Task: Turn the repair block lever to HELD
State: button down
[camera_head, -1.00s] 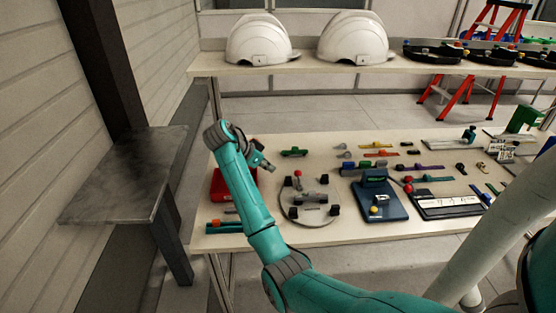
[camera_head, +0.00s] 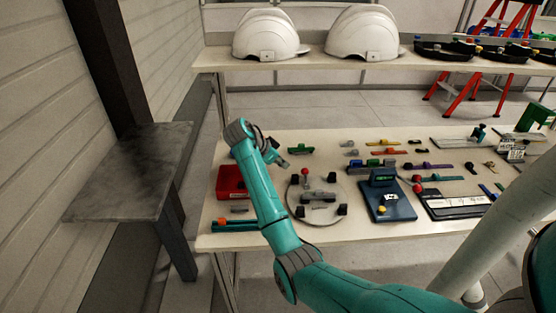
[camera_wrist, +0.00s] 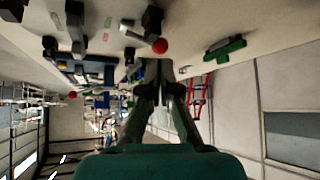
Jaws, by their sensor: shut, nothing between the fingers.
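A round grey plate (camera_head: 292,208) lies on the table with several dark blocks and a grey bar on it. A lever with a red ball knob (camera_head: 305,171) stands at its far side. I take this as the repair block lever, but no HELD mark can be read. The red knob (camera_wrist: 160,46) also shows in the wrist view, just beyond my fingertips and apart from them. My gripper (camera_head: 285,164) is shut and empty, above the table just left of the knob. Its closed fingers (camera_wrist: 161,72) show in the wrist view.
A red box (camera_head: 231,181) lies left of the plate, partly behind my arm. A green part (camera_head: 300,150) lies just beyond. A blue block fixture (camera_head: 387,205) stands to the right. White helmet shells (camera_head: 265,36) sit on the rear shelf. A dark metal stand (camera_head: 130,170) is at left.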

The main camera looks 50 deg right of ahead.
aim_at(302, 171)
jog(key=x, duration=0.6)
jog(key=shift+s+d, duration=0.3)
jog(key=shift+d, duration=0.3)
jog(key=shift+s+d+f, duration=0.2)
jog(key=shift+d+f, duration=0.05)
jog(key=shift+d, duration=0.3)
